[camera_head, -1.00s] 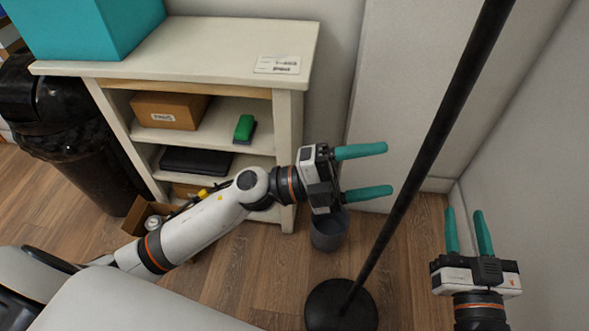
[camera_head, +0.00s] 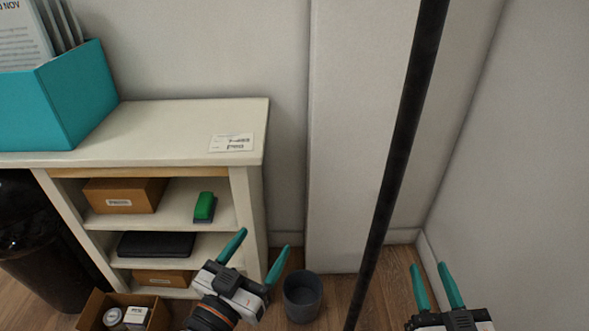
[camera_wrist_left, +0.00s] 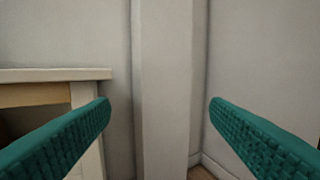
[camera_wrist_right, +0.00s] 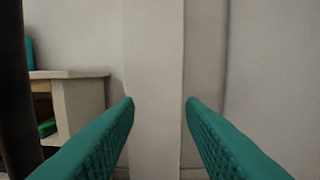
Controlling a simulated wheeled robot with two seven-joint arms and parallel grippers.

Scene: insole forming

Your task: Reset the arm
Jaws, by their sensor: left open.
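My left gripper (camera_head: 260,258) is low in the middle of the head view, in front of the shelf unit's right side. Its two teal fingers are spread apart with nothing between them. In the left wrist view its fingers (camera_wrist_left: 160,112) frame the wall and the shelf's edge. My right gripper (camera_head: 432,276) is at the lower right of the head view, to the right of the black pole. Its teal fingers are apart and empty. They also show in the right wrist view (camera_wrist_right: 160,108), with a gap between them.
A white shelf unit (camera_head: 185,147) holds boxes, a black case (camera_head: 156,244) and a green item (camera_head: 204,207). A teal file box (camera_head: 80,98) stands on top. A black pole (camera_head: 403,150) rises between my grippers. A grey bin (camera_head: 303,297) and an open carton (camera_head: 97,308) are on the floor.

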